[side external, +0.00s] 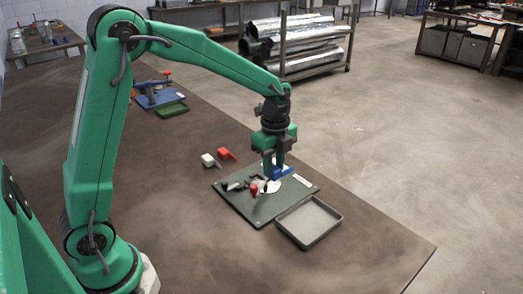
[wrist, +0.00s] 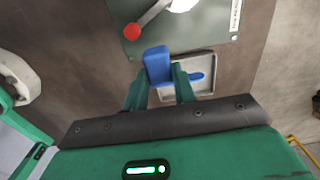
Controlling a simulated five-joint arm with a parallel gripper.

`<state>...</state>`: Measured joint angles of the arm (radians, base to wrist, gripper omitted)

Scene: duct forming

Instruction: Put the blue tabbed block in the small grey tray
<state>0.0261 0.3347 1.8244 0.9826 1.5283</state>
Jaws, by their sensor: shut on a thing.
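My gripper (side external: 275,168) is shut on the blue tabbed block (side external: 284,173), above the dark green board (side external: 256,212). In the wrist view the blue block (wrist: 157,62) sits between the fingertips of my gripper (wrist: 160,78). Its tab shows to the right of the right finger, which hides part of it. The small grey tray (side external: 307,221) lies on the table at the board's near right edge and looks empty. The wrist view shows the grey tray (wrist: 212,57) beyond the block, partly hidden by it and the fingers.
A clamp with a red handle tip (side external: 254,189) stands on the board; the red tip (wrist: 131,31) shows in the wrist view. A white block (side external: 209,160) and a red block (side external: 226,154) lie behind the board. The table right of the tray is clear.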

